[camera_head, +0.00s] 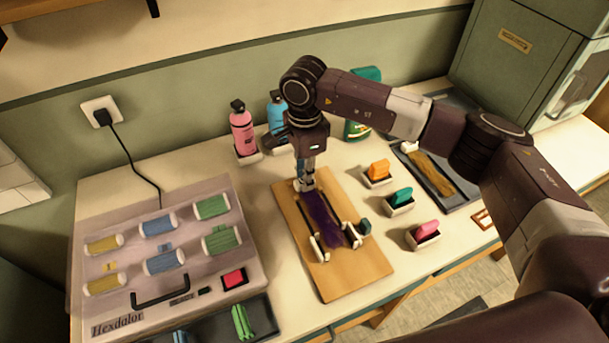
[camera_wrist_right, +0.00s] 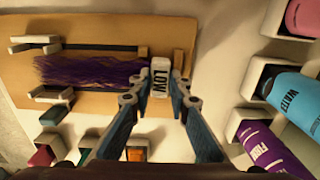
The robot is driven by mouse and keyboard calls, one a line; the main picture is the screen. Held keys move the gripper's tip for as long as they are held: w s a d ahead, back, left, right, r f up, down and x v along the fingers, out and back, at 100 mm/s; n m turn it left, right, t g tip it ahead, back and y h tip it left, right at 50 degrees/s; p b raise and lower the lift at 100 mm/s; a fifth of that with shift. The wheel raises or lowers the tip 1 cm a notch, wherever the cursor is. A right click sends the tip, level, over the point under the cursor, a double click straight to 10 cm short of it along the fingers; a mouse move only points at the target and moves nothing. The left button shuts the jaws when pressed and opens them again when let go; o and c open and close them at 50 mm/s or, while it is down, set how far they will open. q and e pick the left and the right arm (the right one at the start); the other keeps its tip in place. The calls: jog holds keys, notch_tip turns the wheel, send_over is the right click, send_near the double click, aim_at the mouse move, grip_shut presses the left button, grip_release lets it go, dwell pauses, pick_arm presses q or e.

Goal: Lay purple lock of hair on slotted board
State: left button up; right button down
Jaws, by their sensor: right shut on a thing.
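The purple lock of hair (camera_head: 322,218) stretches along the wooden slotted board (camera_head: 350,283), between its two dark strips. It also shows in the right wrist view (camera_wrist_right: 95,71), with a white end tab (camera_wrist_right: 159,74) marked "LOW". My right gripper (camera_head: 304,184) is over the far end of the board, shut on this tab; its fingers also show in the right wrist view (camera_wrist_right: 157,92). I cannot tell whether the hair rests on the board or hangs just above it. My left gripper is not in view.
A case with colored rollers (camera_head: 160,260) stands left of the board. Pink (camera_head: 242,132) and blue (camera_head: 277,108) bottles stand behind. Small holders with orange (camera_head: 379,169), teal (camera_head: 401,196) and pink (camera_head: 427,230) pieces stand to the right. A dark tray (camera_head: 462,200) holds a blond lock (camera_head: 432,175).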

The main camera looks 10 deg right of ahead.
jog(key=shift+f+b, duration=0.2)
jog(key=shift+b, duration=0.2)
jog(key=c, duration=1.7)
grip_release()
jog(key=shift+c, duration=0.2)
jog(key=shift+o, duration=0.4)
jog(key=shift+o, duration=0.8)
jog(key=shift+r, duration=0.15)
jog(key=shift+r+p, duration=1.4)
jog(key=shift+r, duration=1.95)
